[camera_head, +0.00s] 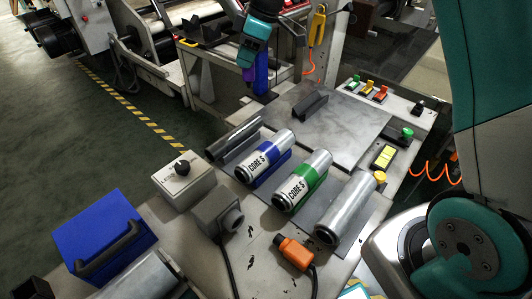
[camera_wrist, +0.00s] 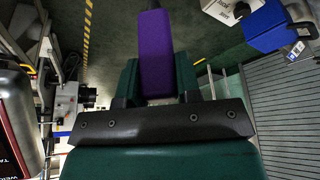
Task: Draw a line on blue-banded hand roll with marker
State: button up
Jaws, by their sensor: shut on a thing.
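The blue-banded hand roll (camera_head: 268,157) is a silver cylinder with a blue band and a white label reading CORE'S. It lies on the worktable, between a dark grey roll and the green-banded roll. My gripper (camera_head: 255,64) is up beyond the rolls, at the top middle of the head view, well apart from them. It is shut on a purple marker (camera_wrist: 156,50), which sticks out between the green fingers in the wrist view. The marker (camera_head: 261,80) points downward in the head view. No line shows on the blue-banded roll's visible side.
The green-banded roll (camera_head: 303,181) and a plain silver roll (camera_head: 350,208) lie to the right. A dark bracket (camera_head: 302,108) stands on the mostly clear metal plate behind.

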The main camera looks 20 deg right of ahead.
jog(key=shift+s+d+f+n+g+p, duration=0.2)
jog(key=shift+s+d+f+n+g, duration=0.4)
jog(key=shift+s+f+n, duration=1.1)
jog(key=shift+s+d+f+n+g+p, duration=0.15)
jog(key=shift+s+d+f+n+g, duration=0.45)
jog(key=shift+s+f+n, duration=1.1)
jog(key=shift+s+d+f+n+g+p, duration=0.2)
jog(key=shift+s+d+f+n+g, duration=0.4)
jog(key=shift+s+f+n, duration=1.1)
jog(key=shift+w+f+b, duration=0.3)
jog(key=shift+w+f, duration=0.15)
jog(key=shift+f, duration=0.25)
jog(key=shift+w+d, duration=0.4)
jog(key=shift+d, duration=0.35)
jog(key=shift+w+d, duration=0.35)
jog(key=shift+d, duration=0.35)
jog(key=shift+w+d, duration=0.4)
jog(key=shift+d, duration=0.35)
jog(key=shift+r, duration=0.1)
notch_tip(320, 180, up, 7)
jog(key=p, duration=0.5)
